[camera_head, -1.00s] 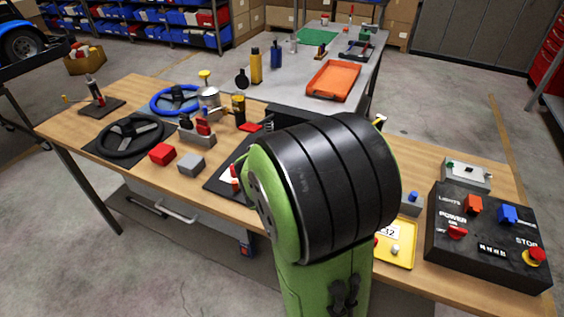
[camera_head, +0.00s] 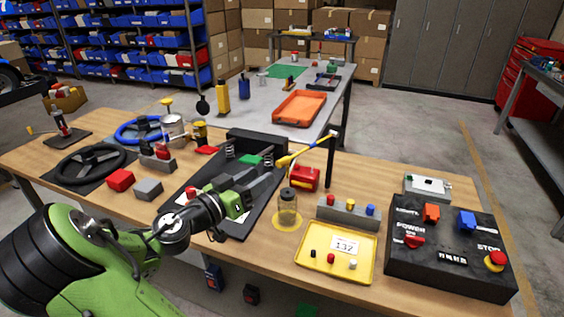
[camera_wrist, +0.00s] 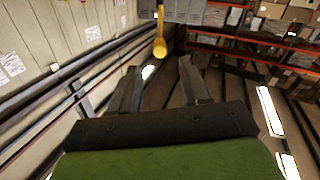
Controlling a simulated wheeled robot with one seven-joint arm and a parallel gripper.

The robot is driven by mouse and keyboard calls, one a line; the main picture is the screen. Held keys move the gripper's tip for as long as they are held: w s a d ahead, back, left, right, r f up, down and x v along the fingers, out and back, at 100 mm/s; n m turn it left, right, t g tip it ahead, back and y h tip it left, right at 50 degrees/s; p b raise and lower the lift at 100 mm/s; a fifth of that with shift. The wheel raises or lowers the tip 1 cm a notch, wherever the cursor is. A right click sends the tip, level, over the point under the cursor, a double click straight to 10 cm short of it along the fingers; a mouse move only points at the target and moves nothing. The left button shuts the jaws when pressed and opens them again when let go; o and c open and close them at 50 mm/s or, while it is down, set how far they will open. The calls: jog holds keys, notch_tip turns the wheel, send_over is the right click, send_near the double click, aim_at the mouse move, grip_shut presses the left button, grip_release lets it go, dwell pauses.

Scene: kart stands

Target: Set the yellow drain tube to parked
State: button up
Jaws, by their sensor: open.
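The yellow drain tube (camera_head: 308,149) slants across the head view, its upper right end at a dark upright post (camera_head: 331,165) and its thicker lower left end toward my gripper. My gripper (camera_head: 270,177) is open and empty, below and left of that end. In the wrist view, the yellow tube (camera_wrist: 160,35) comes down from the top edge, its rounded end above the gap between my open fingers (camera_wrist: 160,80). I see no contact; the exact distance is unclear.
A yellow tray (camera_head: 322,262), a grey block with knobs (camera_head: 347,213) and a black control box (camera_head: 450,255) lie to the right. Steering wheels (camera_head: 88,164) are at left.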

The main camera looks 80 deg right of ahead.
aim_at(287, 159)
jog(key=x, duration=1)
jog(key=shift+s+d, duration=0.25)
grip_shut()
